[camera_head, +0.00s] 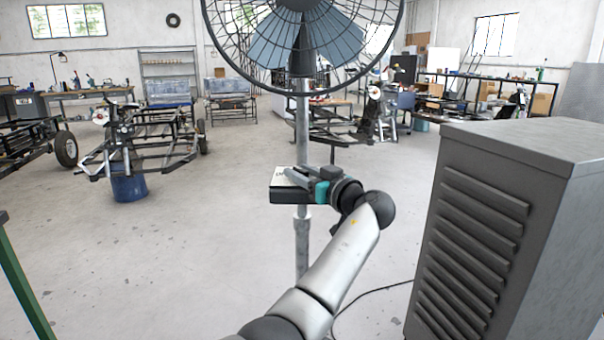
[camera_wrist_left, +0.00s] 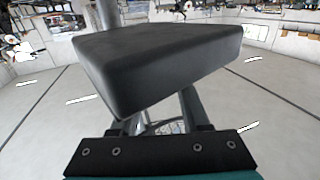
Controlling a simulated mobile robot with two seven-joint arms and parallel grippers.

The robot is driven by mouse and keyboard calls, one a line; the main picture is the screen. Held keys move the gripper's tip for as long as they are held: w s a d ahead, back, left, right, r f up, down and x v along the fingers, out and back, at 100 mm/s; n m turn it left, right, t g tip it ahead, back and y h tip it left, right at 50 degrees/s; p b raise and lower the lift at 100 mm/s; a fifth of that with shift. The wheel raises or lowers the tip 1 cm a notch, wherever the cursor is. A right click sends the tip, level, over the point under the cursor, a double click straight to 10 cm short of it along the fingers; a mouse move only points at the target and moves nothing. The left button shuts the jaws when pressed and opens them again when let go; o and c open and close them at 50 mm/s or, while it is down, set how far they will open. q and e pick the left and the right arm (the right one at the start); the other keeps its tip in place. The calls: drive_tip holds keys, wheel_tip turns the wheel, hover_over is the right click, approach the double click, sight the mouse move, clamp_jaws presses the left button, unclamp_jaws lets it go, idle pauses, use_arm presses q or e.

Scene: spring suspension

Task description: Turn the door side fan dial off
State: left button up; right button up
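The pedestal fan's dark control box (camera_head: 287,196) is fixed to its pole in the middle of the head view, with a pale labelled top face. My left gripper (camera_head: 300,178) reaches in from the right and points left across the top of the box. The box (camera_wrist_left: 165,58) also fills the upper middle of the left wrist view and hides the fingertips. The fingers appear apart, with a gap between them below the box. I cannot make out any dial or its setting. I cannot tell whether the fingers touch anything. My right gripper is not in view.
The fan's wire cage (camera_head: 303,45) stands above the box on a grey pole (camera_head: 302,245). A louvred grey cabinet (camera_head: 520,220) is close on the right. A cable (camera_head: 365,298) lies on the floor. Open floor (camera_head: 200,250) lies left, with a chassis frame (camera_head: 140,140) beyond.

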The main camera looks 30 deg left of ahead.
sight(307, 174)
use_arm(q)
drive_tip(key=shift+d+f, duration=0.1)
drive_tip(key=shift+d, duration=0.05)
drive_tip(key=shift+s+d, duration=0.25)
drive_tip(key=shift+d, duration=0.3)
drive_tip(key=p+v, duration=0.2)
drive_tip(key=v, duration=0.2)
drive_tip(key=shift+s+d, duration=0.1)
drive_tip(key=shift+d, duration=0.3)
drive_tip(key=p+v, duration=0.2)
drive_tip(key=v, duration=0.7)
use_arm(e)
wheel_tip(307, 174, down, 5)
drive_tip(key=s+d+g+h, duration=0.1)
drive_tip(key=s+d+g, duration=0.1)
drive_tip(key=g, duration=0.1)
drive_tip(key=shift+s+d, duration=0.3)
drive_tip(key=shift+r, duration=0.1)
